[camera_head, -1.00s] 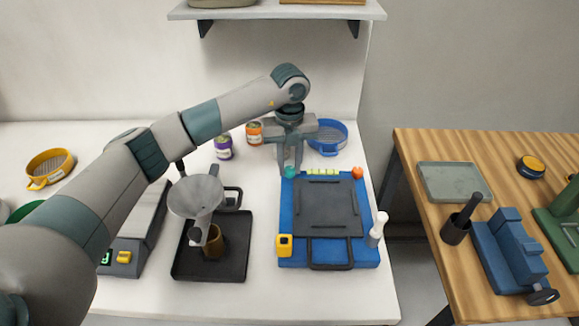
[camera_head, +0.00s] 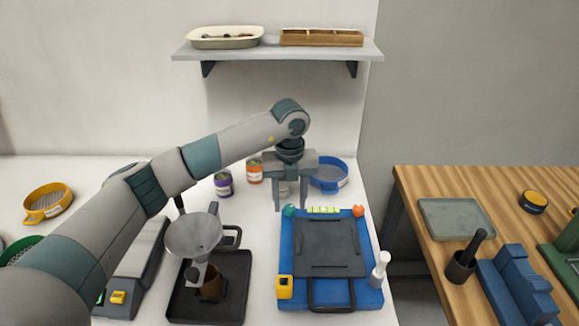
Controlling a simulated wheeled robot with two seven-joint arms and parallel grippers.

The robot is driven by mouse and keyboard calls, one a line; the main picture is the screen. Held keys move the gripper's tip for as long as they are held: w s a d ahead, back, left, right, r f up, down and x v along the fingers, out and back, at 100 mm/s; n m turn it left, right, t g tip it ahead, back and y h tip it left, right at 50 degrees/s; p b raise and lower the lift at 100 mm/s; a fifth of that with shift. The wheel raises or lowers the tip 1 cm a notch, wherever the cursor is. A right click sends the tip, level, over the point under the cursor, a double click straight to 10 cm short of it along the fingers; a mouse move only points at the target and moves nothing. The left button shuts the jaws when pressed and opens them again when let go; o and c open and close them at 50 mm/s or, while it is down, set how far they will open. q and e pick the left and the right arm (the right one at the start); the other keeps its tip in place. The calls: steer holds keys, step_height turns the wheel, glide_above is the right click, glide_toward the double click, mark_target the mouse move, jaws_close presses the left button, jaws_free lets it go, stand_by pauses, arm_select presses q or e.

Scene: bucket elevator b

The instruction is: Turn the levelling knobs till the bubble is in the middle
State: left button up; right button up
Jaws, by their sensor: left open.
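A blue levelling board (camera_head: 372,270) with a dark grey plate on top lies on the white table. A teal knob (camera_head: 289,211) sits at its back left corner and an orange-red knob (camera_head: 358,211) at its back right corner. A yellow-green bubble vial (camera_head: 323,210) lies along the back edge between them; the bubble's place is too small to tell. My left gripper (camera_head: 290,208) points down at the teal knob. Its jaws are open, with one finger on each side of the knob; I cannot tell whether they touch it. My right gripper is out of view.
A funnel (camera_head: 193,236) over a black tray (camera_head: 238,290) stands left of the board. Two small jars and a blue sieve (camera_head: 329,174) stand behind. A white pestle-like piece (camera_head: 379,269) is at the board's right edge. A shelf (camera_head: 270,52) hangs above; a wooden table (camera_head: 420,185) is at right.

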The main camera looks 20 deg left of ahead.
mark_target(290, 207)
arm_select(q)
step_height(290, 207, up, 5)
steer(key=shift+b, duration=0.85)
step_height(290, 207, up, 12)
steer(key=b, duration=0.2)
steer(key=shift+f, duration=0.2)
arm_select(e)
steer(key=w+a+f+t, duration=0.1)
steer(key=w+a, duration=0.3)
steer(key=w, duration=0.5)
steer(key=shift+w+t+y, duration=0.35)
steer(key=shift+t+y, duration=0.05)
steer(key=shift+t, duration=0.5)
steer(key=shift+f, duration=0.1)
arm_select(q)
steer(key=shift+f, duration=0.1)
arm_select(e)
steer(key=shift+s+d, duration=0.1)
